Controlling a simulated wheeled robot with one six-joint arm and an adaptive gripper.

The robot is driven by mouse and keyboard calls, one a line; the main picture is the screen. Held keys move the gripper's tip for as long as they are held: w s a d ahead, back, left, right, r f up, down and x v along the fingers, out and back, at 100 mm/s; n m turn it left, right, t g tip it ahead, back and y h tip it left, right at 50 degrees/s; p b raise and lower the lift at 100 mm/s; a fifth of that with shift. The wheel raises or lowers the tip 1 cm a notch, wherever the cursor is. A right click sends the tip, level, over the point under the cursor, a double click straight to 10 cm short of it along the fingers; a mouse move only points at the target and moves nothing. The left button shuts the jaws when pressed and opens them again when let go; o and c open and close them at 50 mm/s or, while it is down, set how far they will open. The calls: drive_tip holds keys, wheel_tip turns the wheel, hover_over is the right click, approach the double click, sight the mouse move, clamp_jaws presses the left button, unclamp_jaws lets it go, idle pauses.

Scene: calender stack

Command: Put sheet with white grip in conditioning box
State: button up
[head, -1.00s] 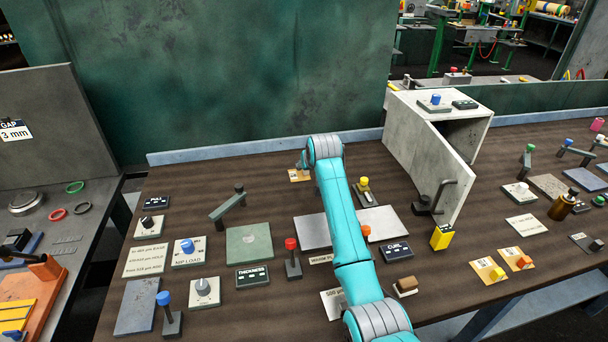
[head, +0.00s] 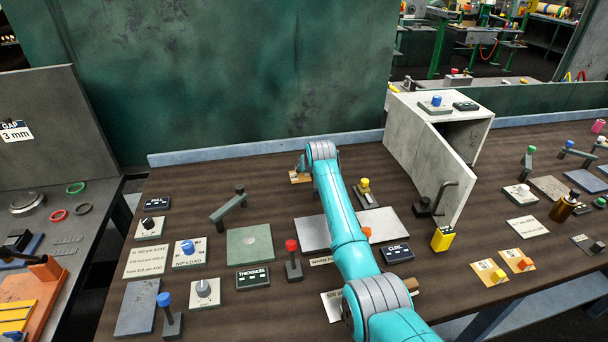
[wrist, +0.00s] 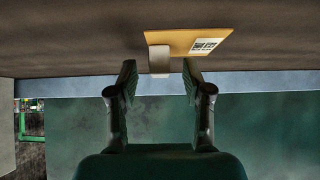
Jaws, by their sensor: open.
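The sheet with the white grip (wrist: 158,58) is a flat orange-yellow sheet (wrist: 198,41) with a printed label, lying on the table. In the head view only part of the sheet (head: 296,178) shows beside my arm's end. My gripper (wrist: 159,76) is open, with the white grip ahead of and between its two fingertips, not clamped. In the head view my gripper (head: 303,164) is small and partly hidden by my wrist. The grey box (head: 425,135), apparently the conditioning box, stands at the back right with its handled door open.
A green wall stands behind the table's blue back rail (head: 230,152). Metal plates, a red-knobbed lever (head: 291,246) and a yellow-knobbed lever (head: 364,184) stand near my arm. A yellow block (head: 443,238) and two orange-yellow sheets with other grips lie at the front right.

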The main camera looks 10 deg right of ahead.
clamp_jaws()
